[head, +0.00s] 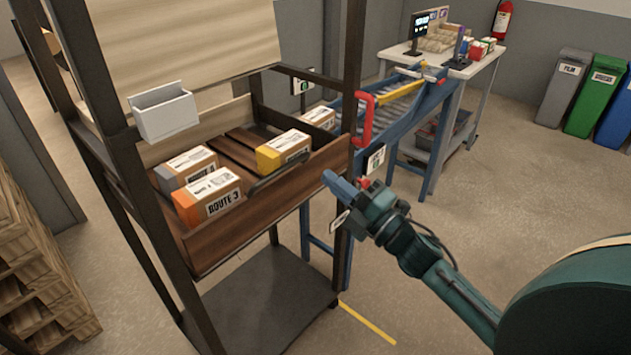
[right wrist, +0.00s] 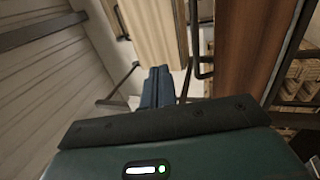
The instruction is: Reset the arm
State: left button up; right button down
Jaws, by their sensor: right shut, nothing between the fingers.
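My right gripper (head: 338,186) is shut and empty. In the head view its blue fingers point left, just right of the front of the wooden drawer (head: 235,228), apparently clear of it. In the right wrist view the shut blue fingers (right wrist: 157,88) show in the middle, with the wood drawer front (right wrist: 262,50) at the right. My left gripper is not in either view.
The drawer holds several boxes, among them an orange-ended box (head: 208,199) and a yellow-ended box (head: 284,151). A white bin (head: 164,112) hangs above it. A blue conveyor (head: 400,112) with a red handle (head: 363,118) stands behind. Open floor (head: 520,170) lies to the right.

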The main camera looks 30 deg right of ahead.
jog(key=s+a+f+m+g+h, duration=0.1)
jog(key=s+a+f+m+g, duration=0.2)
jog(key=s+f+m, duration=0.3)
jog(key=s+a+f+m+g+h, duration=0.2)
jog(key=s+a+f+m, duration=0.3)
jog(key=f, duration=0.5)
jog(key=s+a+f+m+g+h+p, duration=0.1)
jog(key=s+a+f+m+g+h, duration=0.1)
jog(key=s+a+f+m+g, duration=0.2)
jog(key=s+f+m, duration=0.3)
jog(key=f+m, duration=0.1)
jog(key=shift+s+m, duration=0.25)
jog(key=shift+m, duration=0.05)
